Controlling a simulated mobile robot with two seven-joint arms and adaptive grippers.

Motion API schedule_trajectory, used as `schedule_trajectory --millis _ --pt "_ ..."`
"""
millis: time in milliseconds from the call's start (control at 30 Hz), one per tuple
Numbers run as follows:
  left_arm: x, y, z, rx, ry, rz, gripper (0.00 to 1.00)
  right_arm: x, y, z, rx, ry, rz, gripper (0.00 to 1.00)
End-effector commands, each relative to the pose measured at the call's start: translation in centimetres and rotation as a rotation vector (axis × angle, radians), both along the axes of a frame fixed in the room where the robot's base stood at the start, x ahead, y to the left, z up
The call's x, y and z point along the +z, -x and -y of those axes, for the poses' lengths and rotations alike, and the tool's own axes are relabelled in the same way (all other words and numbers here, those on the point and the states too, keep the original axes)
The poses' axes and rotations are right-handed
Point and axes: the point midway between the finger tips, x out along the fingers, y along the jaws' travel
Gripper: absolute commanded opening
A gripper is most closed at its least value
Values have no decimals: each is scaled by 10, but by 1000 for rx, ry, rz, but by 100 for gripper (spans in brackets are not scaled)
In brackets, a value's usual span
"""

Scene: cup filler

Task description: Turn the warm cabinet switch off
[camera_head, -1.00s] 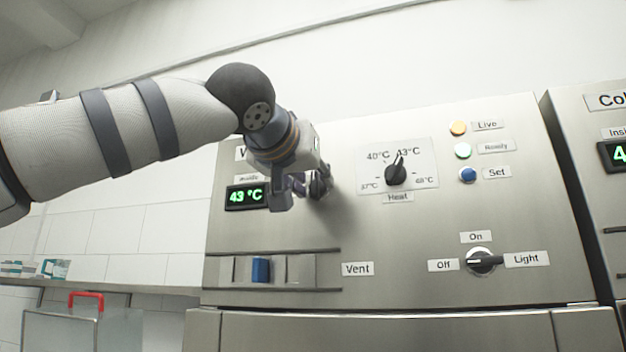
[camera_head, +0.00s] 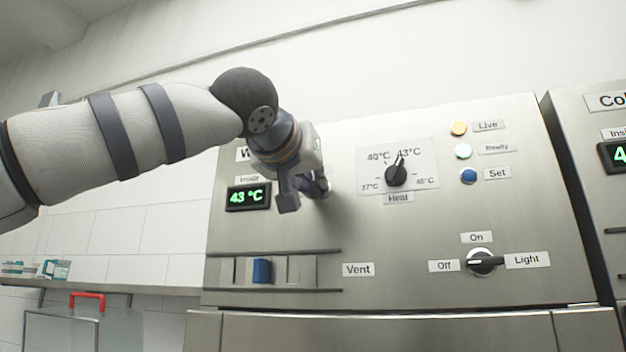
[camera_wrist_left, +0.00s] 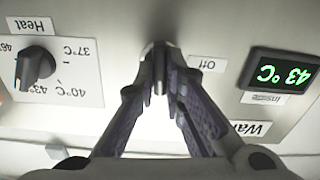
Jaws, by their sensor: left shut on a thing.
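The steel warm cabinet (camera_head: 230,230) has a dark switch knob (camera_wrist_left: 154,48) on its front, right of the green 43 °C display (camera_head: 248,196). My left gripper (camera_head: 310,188) reaches this knob from the left and mostly hides it in the head view. In the left wrist view, which is upside down, the left gripper (camera_wrist_left: 160,80) has its fingertips closed on the knob. An "Off" label (camera_wrist_left: 209,64) sits beside the knob there. The knob's exact pointing direction is hidden by the fingers. My right gripper is out of view.
The heat dial (camera_head: 396,174) is to the right of the gripper. The light knob (camera_head: 482,262) and several round lamps or buttons are farther right. A vent slider (camera_head: 261,270) with a blue handle lies below. A second cabinet (camera_head: 590,180) stands at the right edge.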

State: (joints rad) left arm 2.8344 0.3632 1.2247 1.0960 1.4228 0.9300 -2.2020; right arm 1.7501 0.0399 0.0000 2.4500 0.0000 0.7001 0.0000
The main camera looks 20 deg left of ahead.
Motion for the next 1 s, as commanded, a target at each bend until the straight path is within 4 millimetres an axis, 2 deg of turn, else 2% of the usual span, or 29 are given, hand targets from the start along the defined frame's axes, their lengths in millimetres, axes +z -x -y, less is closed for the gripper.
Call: schedule_trajectory --millis 1000 --pt "-2 0 -4 0 932 -32 0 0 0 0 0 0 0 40"
